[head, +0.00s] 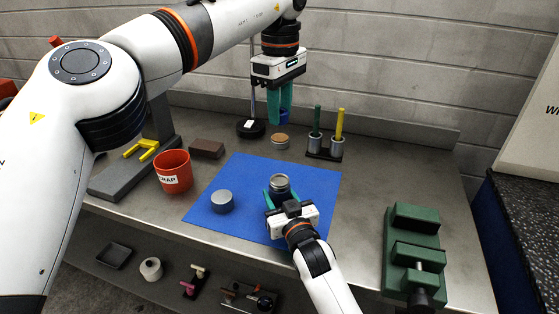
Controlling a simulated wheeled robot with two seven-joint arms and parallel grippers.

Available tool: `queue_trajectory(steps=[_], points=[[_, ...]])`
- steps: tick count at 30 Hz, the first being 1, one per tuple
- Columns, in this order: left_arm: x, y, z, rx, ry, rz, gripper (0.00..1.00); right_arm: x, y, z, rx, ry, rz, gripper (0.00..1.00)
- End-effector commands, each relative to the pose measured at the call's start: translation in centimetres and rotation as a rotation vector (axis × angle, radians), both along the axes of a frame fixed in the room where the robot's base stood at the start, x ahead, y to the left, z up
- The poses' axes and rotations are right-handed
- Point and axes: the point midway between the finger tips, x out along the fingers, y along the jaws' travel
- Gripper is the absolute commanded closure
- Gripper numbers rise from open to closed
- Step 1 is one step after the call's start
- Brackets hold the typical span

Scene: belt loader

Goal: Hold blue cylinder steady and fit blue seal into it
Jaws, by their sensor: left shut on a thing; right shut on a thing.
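My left gripper (284,108) is above the back of the bench, pointing down, with teal fingers shut on a small blue piece (286,116), likely the blue seal; its shape is partly hidden by the fingers. My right gripper (280,195) is low over the blue mat, its teal fingers shut around an upright dark bluish cylinder (280,182) with a metallic rim, likely the blue cylinder. The gripper hides much of its body. The blue piece is higher than the cylinder and apart from it.
A grey-blue cylinder (222,202) stands on the blue mat (315,185). Around it are a red scrap bin (173,172), brown block (206,149), tan-topped disc (280,141), rack with green and yellow handled tools (325,152), and green vise (415,250). The mat's right side is clear.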

Motion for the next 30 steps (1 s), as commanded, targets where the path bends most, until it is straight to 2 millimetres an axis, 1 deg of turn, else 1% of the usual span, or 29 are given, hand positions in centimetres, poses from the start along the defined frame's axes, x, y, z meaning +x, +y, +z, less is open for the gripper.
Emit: queue_trajectory(steps=[2,4,9,12,15,19,24,30], points=[[-0.1,0.0,-0.7,0.002,0.008,-0.050,0.91,0.0,0.0,-0.1,0.000,0.001,0.000,0.98],[-0.2,-0.1,-1.7,0.002,0.016,-0.143,0.91,0.0,0.0,-0.1,0.000,0.001,0.000,0.98],[-0.3,-0.1,-4.1,0.001,0.018,-0.441,0.91,0.0,0.0,-0.1,0.000,0.001,0.000,0.98],[-0.2,-0.1,-4.9,0.000,0.009,-0.575,0.91,0.0,0.0,-0.1,0.000,0.001,0.000,0.98],[-0.1,0.0,-5.5,0.001,0.001,-0.653,0.91,0.0,0.0,-0.1,0.000,0.001,0.000,0.98],[-0.1,0.1,-7.0,0.003,-0.001,-0.683,0.91,0.0,0.0,-0.1,0.000,0.001,0.000,0.98],[-0.1,0.1,-10.2,0.001,0.000,-0.680,0.91,0.0,0.0,-0.1,-0.001,0.001,0.000,0.98],[-0.1,0.1,-12.4,0.003,-0.002,-0.678,0.91,0.0,0.0,-0.1,0.000,0.001,0.000,0.98]])
